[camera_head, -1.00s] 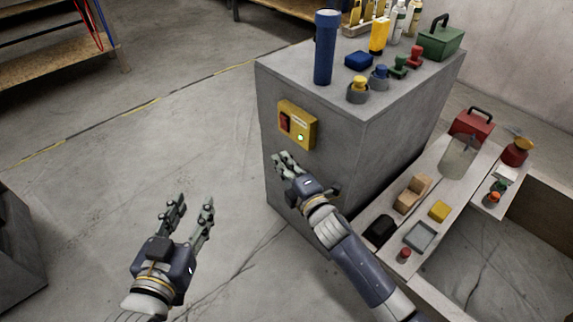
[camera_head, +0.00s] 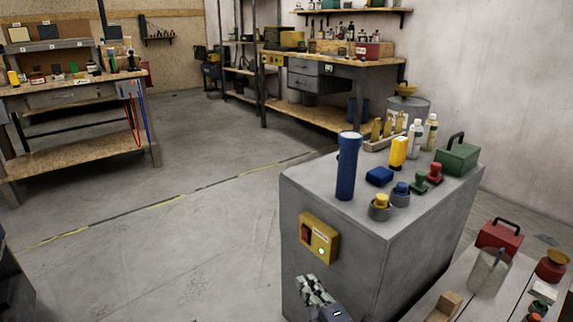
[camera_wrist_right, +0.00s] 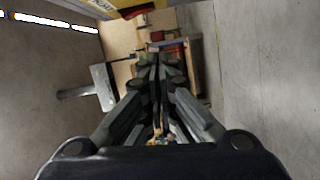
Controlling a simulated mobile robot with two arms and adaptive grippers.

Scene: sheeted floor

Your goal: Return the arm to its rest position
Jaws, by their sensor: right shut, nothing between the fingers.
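My right gripper (camera_head: 312,290) is at the bottom of the head view, in front of the grey cabinet's (camera_head: 345,275) front face. Its fingers are together and empty, just below the yellow switch box (camera_head: 319,238) and apart from it. The box has a red switch and a lit green lamp. In the right wrist view the closed fingers (camera_wrist_right: 160,65) point away from the camera, and a yellow edge that looks like the box (camera_wrist_right: 110,8) shows at the top. Most of my right arm is cut off by the frame. My left gripper is out of view.
A low bench with a red box (camera_head: 499,236) is at the right. Open floor (camera_head: 170,240) lies left; workbenches (camera_head: 75,95) stand behind.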

